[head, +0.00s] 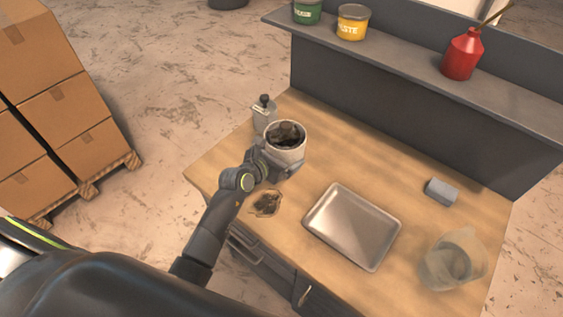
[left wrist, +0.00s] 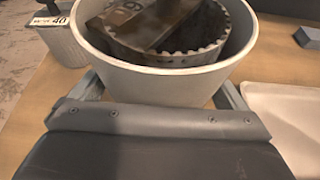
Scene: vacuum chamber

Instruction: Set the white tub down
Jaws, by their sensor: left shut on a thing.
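The white tub (head: 285,150) is over the back left part of the wooden workbench (head: 400,175), upright or nearly so. It holds dark parts; in the left wrist view the tub (left wrist: 150,80) shows a toothed metal ring and a brownish block inside. My left gripper (head: 281,167) is shut on the tub, with one finger on each side of its wall in the wrist view (left wrist: 160,96). The tub's base is hidden, so I cannot tell whether it touches the bench. My right gripper is not in view.
A metal canister (head: 263,115) stands close behind the tub. A shelf (head: 400,58) with cans runs behind. The bench between tub and block is clear.

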